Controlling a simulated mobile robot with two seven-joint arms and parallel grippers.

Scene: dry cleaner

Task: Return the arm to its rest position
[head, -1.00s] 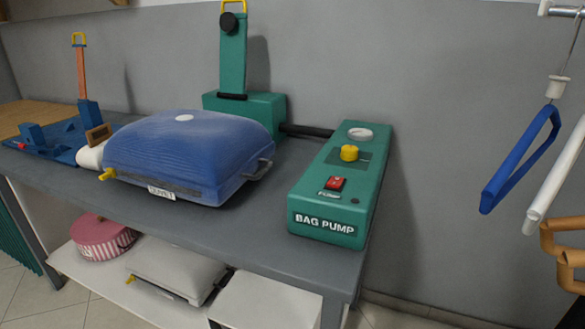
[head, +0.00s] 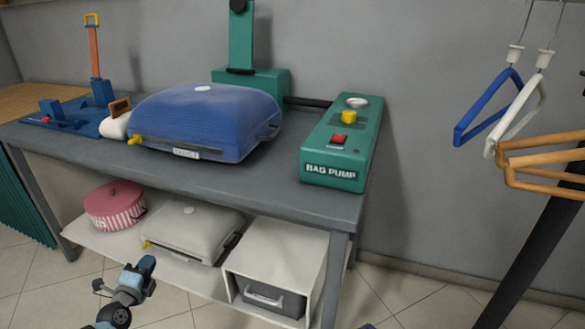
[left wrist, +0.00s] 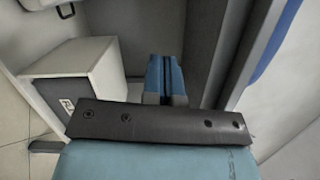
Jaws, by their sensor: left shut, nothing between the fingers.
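My left gripper (head: 147,264) shows at the bottom left of the head view, low in front of the table's lower shelf. It is blue, shut and empty, and apart from the shelf and everything on it. In the left wrist view its blue fingers (left wrist: 166,80) are together beyond a dark bar, with nothing between them.
The grey table (head: 265,190) carries a blue bag (head: 205,120) and the green bag pump (head: 340,140). The lower shelf holds a pink striped box (head: 115,205), a pale bag (head: 193,230) and a white cubby (head: 285,255). Hangers (head: 485,110) hang at the right. Tiled floor in front is open.

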